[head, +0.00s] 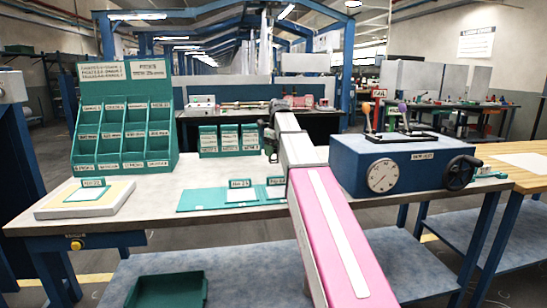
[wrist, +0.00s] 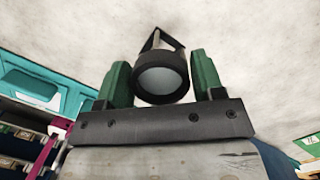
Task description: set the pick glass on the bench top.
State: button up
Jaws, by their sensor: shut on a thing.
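The pick glass (wrist: 162,78) is a small round lens in a thick black ring, with a thin dark angled frame behind it. In the wrist view, my gripper (wrist: 162,84) has its green fingers closed on either side of the ring. The pale bench top (wrist: 240,35) fills the view beyond it. In the head view, my gripper (head: 271,145) is over the back middle of the grey bench top (head: 196,180), partly hidden by my pink and white arm. I cannot tell whether the glass touches the surface.
A green compartment rack (head: 124,128) stands at the left and small green bins (head: 228,140) at the back. A teal mat (head: 215,198) lies in front. A blue box with a dial (head: 400,165) stands at the right. A cream tray (head: 85,198) sits at front left.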

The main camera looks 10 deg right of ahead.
aim_at(274, 156)
jog(key=shift+f, duration=1.45)
jog(key=shift+f, duration=0.1)
jog(key=o, duration=1)
jog(key=r, duration=0.4)
jog(key=s+r, duration=0.1)
jog(key=r, duration=0.3)
jog(key=d+r, duration=0.1)
jog(key=r, duration=0.3)
jog(key=shift+s+d+r, duration=0.1)
jog(key=shift+s, duration=0.05)
